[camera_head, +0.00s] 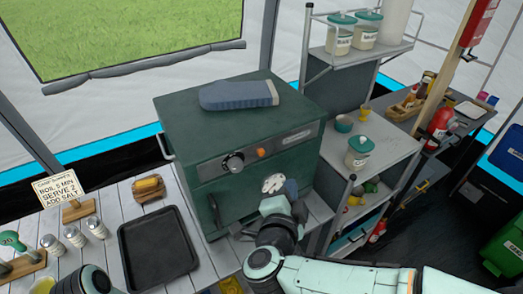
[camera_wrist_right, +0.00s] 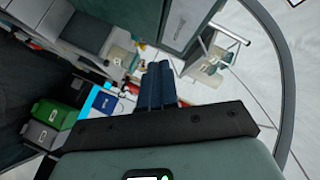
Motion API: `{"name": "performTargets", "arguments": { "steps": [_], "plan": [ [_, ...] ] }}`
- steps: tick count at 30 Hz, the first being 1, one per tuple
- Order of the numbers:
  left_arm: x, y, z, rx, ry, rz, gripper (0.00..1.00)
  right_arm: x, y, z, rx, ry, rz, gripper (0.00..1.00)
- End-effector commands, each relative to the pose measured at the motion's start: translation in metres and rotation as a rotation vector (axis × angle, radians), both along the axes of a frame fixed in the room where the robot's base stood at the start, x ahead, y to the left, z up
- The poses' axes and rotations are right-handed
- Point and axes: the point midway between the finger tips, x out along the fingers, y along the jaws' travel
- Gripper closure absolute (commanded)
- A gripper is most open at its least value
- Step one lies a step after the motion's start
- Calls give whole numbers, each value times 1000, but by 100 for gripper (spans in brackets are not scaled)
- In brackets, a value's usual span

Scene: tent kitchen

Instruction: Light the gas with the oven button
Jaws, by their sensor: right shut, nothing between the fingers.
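The dark green oven (camera_head: 238,120) stands in the middle of the head view. Its front panel carries a black round knob (camera_head: 233,162) with a light rim and, to the right of it, a small orange button (camera_head: 261,151). My right gripper (camera_head: 291,188) is in front of the oven's door, below and right of the button and apart from it in the picture. In the right wrist view its blue fingers (camera_wrist_right: 158,86) are together, with nothing between them. My left gripper is not in view. I cannot see a flame.
A blue-grey folded item (camera_head: 238,95) lies on the oven's top. A black tray (camera_head: 158,249) is on the slatted table to the left, near a sign (camera_head: 60,189) and several jars. A shelf (camera_head: 385,140) with jars stands right of the oven. A pale patch (camera_head: 273,183) shows beside my gripper.

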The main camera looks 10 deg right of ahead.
Motion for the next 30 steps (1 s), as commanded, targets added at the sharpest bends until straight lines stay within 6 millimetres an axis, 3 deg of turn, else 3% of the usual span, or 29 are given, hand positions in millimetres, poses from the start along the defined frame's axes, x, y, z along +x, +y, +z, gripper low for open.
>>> {"name": "performTargets", "arguments": {
  "steps": [8, 21, 30],
  "plan": [
    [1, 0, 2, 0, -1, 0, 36, 7, 2, 0, -2, 1, 0, 100],
    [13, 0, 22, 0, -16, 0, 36, 62, 22, 1, -4, 0, 1, 100],
    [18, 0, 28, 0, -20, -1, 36, 82, 30, 0, -2, 0, 2, 100]
  ]
}}
